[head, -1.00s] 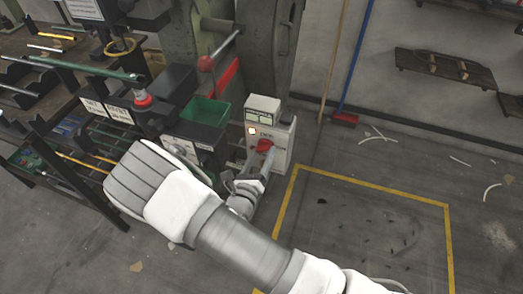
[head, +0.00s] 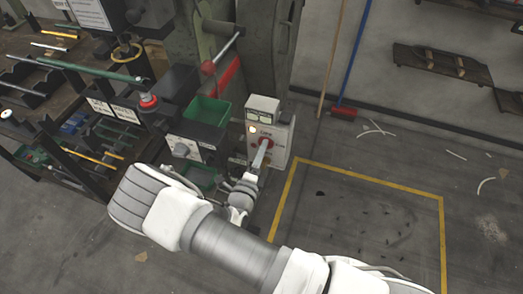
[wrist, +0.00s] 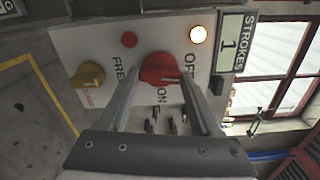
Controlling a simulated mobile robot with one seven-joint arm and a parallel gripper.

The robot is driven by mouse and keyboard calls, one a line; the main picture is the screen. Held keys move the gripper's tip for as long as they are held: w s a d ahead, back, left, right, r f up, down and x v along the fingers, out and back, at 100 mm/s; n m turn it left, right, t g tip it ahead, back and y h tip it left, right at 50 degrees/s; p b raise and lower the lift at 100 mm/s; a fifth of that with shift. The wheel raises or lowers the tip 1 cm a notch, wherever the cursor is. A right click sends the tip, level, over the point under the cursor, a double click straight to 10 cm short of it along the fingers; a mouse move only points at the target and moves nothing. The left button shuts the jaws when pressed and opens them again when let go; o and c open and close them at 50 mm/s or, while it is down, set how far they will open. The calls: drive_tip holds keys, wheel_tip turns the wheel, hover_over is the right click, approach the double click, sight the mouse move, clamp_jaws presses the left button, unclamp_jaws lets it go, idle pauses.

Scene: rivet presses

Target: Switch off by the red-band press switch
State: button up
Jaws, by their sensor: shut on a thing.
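The red switch knob (wrist: 159,69) is on the white switch box (head: 283,138), at the foot of the green press (head: 262,45) with a red band (head: 223,78). In the wrist view the fingers of my gripper (wrist: 162,84) lie on both sides of the knob and are shut on it. OFF and ON lettering stands beside the knob; I cannot tell which its pointer marks. The lamp (wrist: 198,34) on the box glows. In the head view my gripper (head: 264,148) covers most of the knob.
A yellow knob (wrist: 87,75), a small red button (wrist: 129,39) and a STROKES counter (wrist: 230,42) reading 1 share the box. A green bin (head: 206,111) and a red mushroom button (head: 148,101) are to the left. The yellow-outlined floor (head: 365,215) at right is clear of large objects.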

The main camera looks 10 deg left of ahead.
drive_tip(key=shift+n, duration=0.9)
drive_tip(key=o, duration=1.4)
drive_tip(key=shift+s, duration=0.1)
drive_tip(key=s, duration=0.5)
drive_tip(key=s+a, duration=0.1)
drive_tip(key=s, duration=0.5)
drive_tip(key=s+p, duration=0.1)
drive_tip(key=s, duration=0.5)
drive_tip(key=shift+s+a, duration=0.1)
drive_tip(key=shift+a, duration=0.05)
